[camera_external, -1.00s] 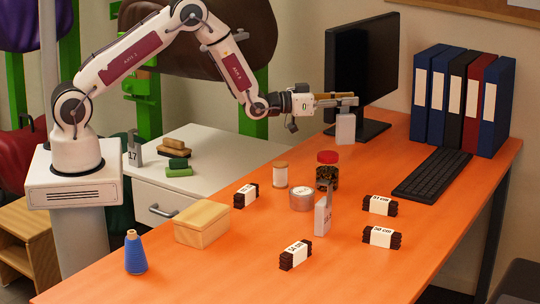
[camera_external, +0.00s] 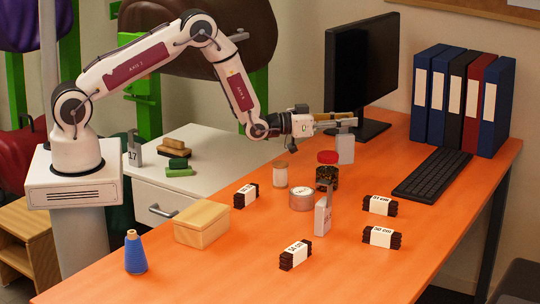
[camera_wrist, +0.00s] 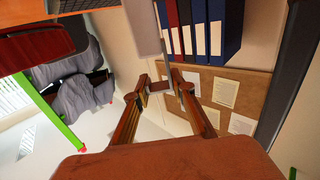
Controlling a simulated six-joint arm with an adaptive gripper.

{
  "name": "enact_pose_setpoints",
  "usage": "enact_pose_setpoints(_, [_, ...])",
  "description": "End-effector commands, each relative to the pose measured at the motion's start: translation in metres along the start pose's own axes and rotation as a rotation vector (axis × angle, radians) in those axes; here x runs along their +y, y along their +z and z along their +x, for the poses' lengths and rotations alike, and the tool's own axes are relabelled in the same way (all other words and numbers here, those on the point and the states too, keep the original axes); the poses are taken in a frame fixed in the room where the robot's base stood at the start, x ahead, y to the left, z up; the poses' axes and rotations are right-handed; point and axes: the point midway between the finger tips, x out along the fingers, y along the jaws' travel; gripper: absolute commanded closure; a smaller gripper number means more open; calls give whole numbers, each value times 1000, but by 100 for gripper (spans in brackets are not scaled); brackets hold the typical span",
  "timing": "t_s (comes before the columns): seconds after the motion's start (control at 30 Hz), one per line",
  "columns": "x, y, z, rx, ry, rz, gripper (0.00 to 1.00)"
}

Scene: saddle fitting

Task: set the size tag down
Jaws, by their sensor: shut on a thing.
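My gripper (camera_external: 352,121) is shut on the upper end of a grey-white size tag (camera_external: 345,149), which hangs upright below the fingertips near the monitor. I cannot tell whether its lower edge touches the table. In the wrist view the fingertips (camera_wrist: 160,87) close together, and a pale block that looks like the tag (camera_wrist: 143,25) extends beyond them. Any marking on this tag is not readable.
The monitor (camera_external: 362,70) is close behind. A keyboard (camera_external: 432,174) lies right; several dark labelled bundles (camera_external: 381,237) lie in front.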

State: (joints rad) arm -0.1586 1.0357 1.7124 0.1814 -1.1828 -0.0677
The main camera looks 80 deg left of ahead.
Motion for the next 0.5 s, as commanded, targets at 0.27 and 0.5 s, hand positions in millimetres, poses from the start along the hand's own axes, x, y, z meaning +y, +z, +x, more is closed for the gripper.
enact_pose_setpoints(0.27, [0,11,0,1,0,0,100])
enact_pose_setpoints(0.5, [0,33,0,0,0,0,100])
